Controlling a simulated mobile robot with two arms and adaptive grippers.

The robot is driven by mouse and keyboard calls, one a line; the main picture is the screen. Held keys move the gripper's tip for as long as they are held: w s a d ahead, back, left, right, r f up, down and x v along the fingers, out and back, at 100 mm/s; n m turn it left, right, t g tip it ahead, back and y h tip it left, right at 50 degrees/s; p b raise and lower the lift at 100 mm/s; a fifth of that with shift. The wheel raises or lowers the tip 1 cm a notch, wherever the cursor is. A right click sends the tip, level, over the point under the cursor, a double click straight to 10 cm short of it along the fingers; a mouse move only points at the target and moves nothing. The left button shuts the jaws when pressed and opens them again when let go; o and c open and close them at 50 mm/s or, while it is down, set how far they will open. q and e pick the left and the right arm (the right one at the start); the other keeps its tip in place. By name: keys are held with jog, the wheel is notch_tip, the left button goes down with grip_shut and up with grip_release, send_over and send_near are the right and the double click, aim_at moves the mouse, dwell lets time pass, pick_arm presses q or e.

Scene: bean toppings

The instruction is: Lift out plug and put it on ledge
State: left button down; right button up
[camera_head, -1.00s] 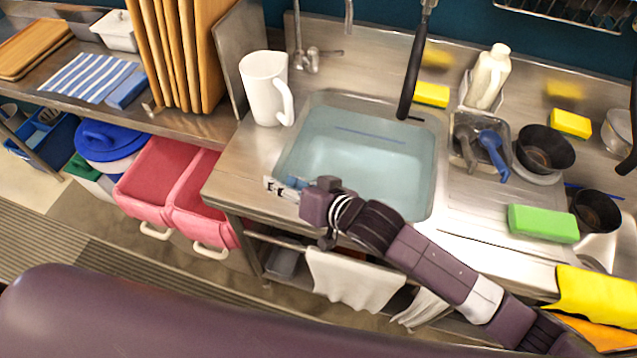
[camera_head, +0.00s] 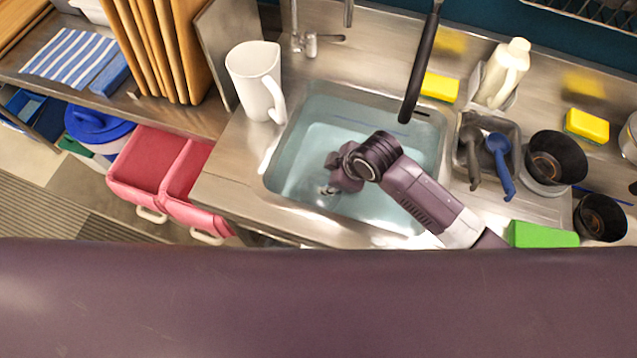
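The sink (camera_head: 282,170) is filled with bluish water. My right arm reaches over its front right edge, and my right gripper (camera_head: 327,190) points down into the basin at the water. Its fingertips are small and partly hidden by the wrist, so I cannot tell whether they are open or shut. No plug can be made out; the arm and water cover part of the basin floor. The steel ledge (camera_head: 236,160) lies left of the basin, with a white jug (camera_head: 253,78) at its back. My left gripper is not in view.
A black-handled tap sprayer (camera_head: 420,70) hangs over the back of the basin. Right of the basin are a steel tub with brushes (camera_head: 490,150), black bowls (camera_head: 553,158) and a green sponge (camera_head: 540,235). Pink bins (camera_head: 150,165) stand below left.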

aim_at(322, 181)
jog(key=shift+a+f, duration=0.25)
jog(key=shift+f, duration=0.2)
jog(key=shift+p+x, duration=0.65)
jog(key=shift+x, duration=2)
jog(key=shift+w+d, duration=0.1)
jog(key=shift+d, duration=0.05)
jog(key=shift+c, duration=0.6)
grip_shut()
